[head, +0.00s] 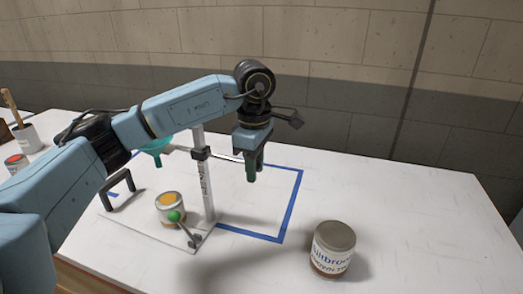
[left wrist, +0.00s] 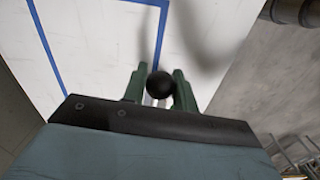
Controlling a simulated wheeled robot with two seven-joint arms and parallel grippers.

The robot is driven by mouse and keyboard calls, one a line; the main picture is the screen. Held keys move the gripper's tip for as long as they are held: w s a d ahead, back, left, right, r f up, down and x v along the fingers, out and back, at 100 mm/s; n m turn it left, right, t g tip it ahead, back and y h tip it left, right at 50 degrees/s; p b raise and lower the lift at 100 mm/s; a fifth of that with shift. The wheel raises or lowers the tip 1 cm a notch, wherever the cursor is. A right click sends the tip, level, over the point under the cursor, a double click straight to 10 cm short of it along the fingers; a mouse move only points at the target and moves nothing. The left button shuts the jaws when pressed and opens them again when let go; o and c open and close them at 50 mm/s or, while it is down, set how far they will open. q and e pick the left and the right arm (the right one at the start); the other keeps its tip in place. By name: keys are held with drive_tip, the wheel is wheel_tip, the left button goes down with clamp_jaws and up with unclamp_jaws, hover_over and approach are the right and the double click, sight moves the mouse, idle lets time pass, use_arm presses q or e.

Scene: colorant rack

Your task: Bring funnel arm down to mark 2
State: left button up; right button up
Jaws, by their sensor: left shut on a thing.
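The stand's upright post (head: 207,190) rises from a white base plate (head: 150,226) and carries markings too small to read. A dark slider (head: 201,153) sits high on the post and bears the funnel arm (head: 226,157). A teal funnel (head: 157,147) is at the arm's left end, partly hidden by my left arm. My left gripper (head: 252,172) is at the arm's right end, pointing down. In the left wrist view, its green fingers (left wrist: 158,92) are shut on a round black knob (left wrist: 160,83). My right gripper is out of view.
An open can with yellow contents (head: 171,202) stands on the base plate. A large labelled can (head: 332,250) stands front right. Blue tape (head: 292,205) outlines an area; the right side of the table is clear.

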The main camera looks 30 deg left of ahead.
use_arm(q)
drive_tip(key=shift+f+b, duration=0.65)
drive_tip(key=shift+f, duration=0.4)
drive_tip(key=shift+f+b, duration=0.65)
drive_tip(key=shift+f, duration=0.25)
drive_tip(key=o, duration=1.2)
drive_tip(key=shift+c, duration=0.2)
